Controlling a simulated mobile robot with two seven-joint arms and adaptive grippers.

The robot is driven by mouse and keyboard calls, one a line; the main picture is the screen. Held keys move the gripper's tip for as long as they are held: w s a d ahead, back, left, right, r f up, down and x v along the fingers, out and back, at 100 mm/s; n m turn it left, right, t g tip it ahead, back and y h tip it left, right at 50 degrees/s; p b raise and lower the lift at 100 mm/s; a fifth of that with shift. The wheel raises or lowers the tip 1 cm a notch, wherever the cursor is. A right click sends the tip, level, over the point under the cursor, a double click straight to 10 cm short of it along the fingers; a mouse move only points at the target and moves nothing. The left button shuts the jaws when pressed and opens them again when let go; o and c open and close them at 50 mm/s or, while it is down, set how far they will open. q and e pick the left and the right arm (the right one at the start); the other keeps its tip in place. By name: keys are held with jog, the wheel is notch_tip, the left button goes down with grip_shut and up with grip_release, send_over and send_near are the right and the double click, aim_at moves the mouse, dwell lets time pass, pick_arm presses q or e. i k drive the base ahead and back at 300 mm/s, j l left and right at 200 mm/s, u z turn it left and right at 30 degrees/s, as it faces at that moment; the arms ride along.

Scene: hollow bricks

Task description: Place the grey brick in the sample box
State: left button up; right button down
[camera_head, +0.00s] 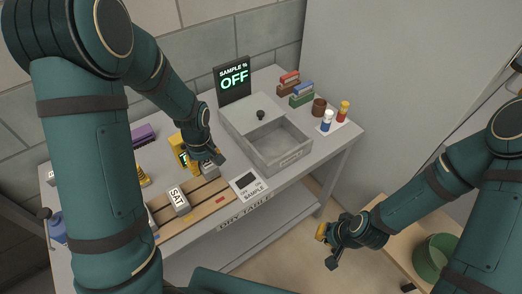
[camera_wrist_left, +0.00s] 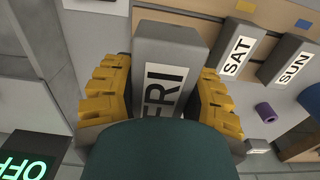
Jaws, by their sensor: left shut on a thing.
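My left gripper (camera_head: 207,163) is shut on a grey brick (camera_head: 209,171) at the right end of the wooden rack. In the left wrist view the brick (camera_wrist_left: 170,45) carries a FRI label and sits between the yellow fingers (camera_wrist_left: 160,105). I cannot tell whether it is clear of the rack. The grey sample box (camera_head: 290,155) stands to the right, its front part open and empty, with a black-knobbed lid (camera_head: 250,112) over the rear. My right gripper (camera_head: 326,248) is open and empty, in front of the table.
Grey SAT (camera_head: 179,200) and SUN (camera_wrist_left: 290,62) bricks rest on the wooden rack (camera_head: 205,197). A SAMPLE card (camera_head: 249,186) lies before the box. A SAMPLE is OFF sign (camera_head: 234,80) stands behind. Small books (camera_head: 301,96), a brown cup (camera_head: 319,107) and bottles (camera_head: 327,121) stand to its right.

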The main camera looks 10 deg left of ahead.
aim_at(275, 148)
jog(key=i+l, duration=0.7)
jog(key=l, duration=0.1)
